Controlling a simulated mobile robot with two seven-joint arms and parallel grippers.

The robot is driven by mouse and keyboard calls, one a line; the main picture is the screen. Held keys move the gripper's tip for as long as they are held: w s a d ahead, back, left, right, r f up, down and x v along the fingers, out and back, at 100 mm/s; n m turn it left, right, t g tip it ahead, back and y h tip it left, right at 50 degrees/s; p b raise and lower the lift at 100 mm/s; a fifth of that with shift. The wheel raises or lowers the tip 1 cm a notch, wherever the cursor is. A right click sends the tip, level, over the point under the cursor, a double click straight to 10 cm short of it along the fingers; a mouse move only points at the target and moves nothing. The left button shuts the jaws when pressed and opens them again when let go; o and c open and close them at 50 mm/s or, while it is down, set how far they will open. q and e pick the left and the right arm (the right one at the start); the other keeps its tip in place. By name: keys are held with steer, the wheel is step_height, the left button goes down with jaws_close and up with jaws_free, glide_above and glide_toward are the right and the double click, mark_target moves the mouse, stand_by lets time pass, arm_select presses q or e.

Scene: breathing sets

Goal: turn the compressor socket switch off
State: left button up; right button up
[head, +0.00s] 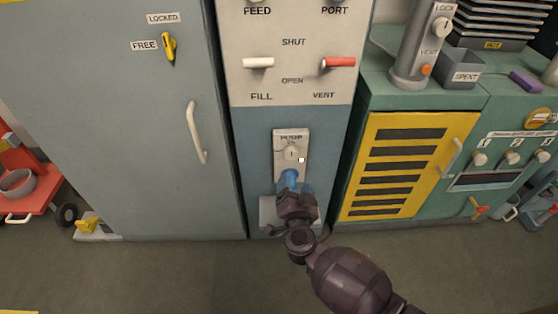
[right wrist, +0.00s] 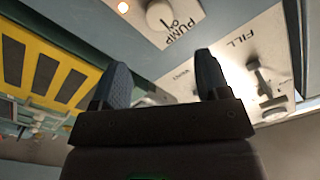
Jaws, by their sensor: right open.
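A pale plate (head: 278,140) with a round off-white knob (head: 291,153) and a small lit lamp (head: 301,160) sits low on the blue-grey part of the middle panel. The knob also shows at the top of the right wrist view (right wrist: 160,15), beside the words PUMP and ON, with the lamp glowing orange. I see no label reading compressor. My right gripper (head: 290,180) is just below the knob, its blue fingers covering the plate's lower part. In the right wrist view its fingers (right wrist: 161,82) are apart with nothing between them. My left gripper is out of view.
Above are a white FILL lever (head: 258,63) and a red VENT lever (head: 339,62). A grey cabinet door (head: 130,130) with a long handle (head: 197,132) stands left. A yellow louvred door (head: 410,165) on a green bench stands right. Floor (head: 180,275) in front looks clear.

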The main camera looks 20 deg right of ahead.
mark_target(292, 155)
steer(key=b+x, duration=0.1)
steer(key=x, duration=0.3)
steer(key=b+x, duration=0.1)
steer(key=x, duration=0.4)
steer(key=shift+f+b, duration=0.25)
steer(key=shift+b, duration=0.1)
steer(key=shift+w+d, duration=0.15)
steer(key=shift+w, duration=0.25)
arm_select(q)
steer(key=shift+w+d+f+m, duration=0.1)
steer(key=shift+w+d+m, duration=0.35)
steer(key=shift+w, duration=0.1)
arm_select(e)
steer(key=shift+w+d+r, duration=0.15)
steer(key=shift+w+r, duration=0.1)
steer(key=shift+w, duration=0.2)
